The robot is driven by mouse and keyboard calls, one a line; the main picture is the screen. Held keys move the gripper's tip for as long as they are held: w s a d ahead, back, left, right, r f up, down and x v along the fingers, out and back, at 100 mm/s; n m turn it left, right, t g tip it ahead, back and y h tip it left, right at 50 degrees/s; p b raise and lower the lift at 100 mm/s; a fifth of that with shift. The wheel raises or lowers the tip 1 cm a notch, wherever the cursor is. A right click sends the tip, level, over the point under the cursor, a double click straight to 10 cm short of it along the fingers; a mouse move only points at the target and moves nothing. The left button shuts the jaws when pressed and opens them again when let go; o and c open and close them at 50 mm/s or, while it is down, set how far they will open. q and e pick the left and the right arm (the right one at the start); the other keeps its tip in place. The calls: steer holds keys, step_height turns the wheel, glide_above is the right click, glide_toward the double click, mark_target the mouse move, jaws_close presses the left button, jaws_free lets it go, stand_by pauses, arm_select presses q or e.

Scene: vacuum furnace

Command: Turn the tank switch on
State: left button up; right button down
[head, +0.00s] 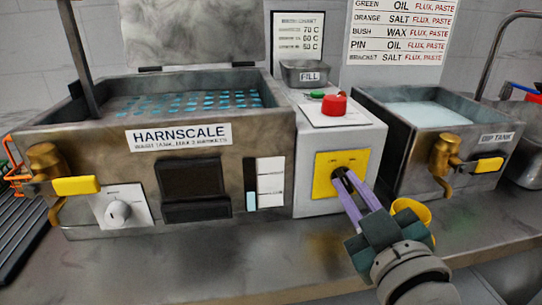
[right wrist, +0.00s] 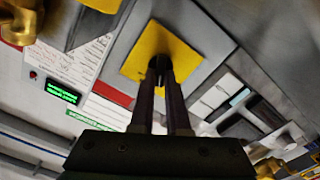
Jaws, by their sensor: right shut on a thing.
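The tank switch (head: 339,171) is a small dark knob on a yellow plate (head: 325,187), on the front of the grey box between the two tanks. My right gripper (head: 346,178) reaches up from the lower right, its purple fingers shut on the switch. The right wrist view shows the fingertips (right wrist: 161,72) close together on the dark knob in front of the yellow plate (right wrist: 181,43). The fingers hide most of the knob, so I cannot tell its exact angle. My left gripper is out of view.
A red button (head: 334,104) sits on top of the grey box. The Harnscale tank (head: 210,140) stands left, the dip tank (head: 400,150) right. Brass taps with yellow handles (head: 76,186) jut forward. A yellow cup (head: 412,209) stands behind my right gripper.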

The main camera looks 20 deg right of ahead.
stand_by(0.3)
steer(key=shift+r+m+p, duration=0.1)
steer(key=shift+m+p, duration=0.25)
steer(key=shift+m, duration=0.75)
steer(key=m, duration=0.3)
steer(key=shift+d+m+p, duration=0.15)
steer(key=shift+m+p, duration=0.15)
steer(key=shift+p, duration=0.05)
steer(key=m, duration=0.3)
steer(key=shift+d+m, duration=0.15)
steer(key=shift+m, duration=1.55)
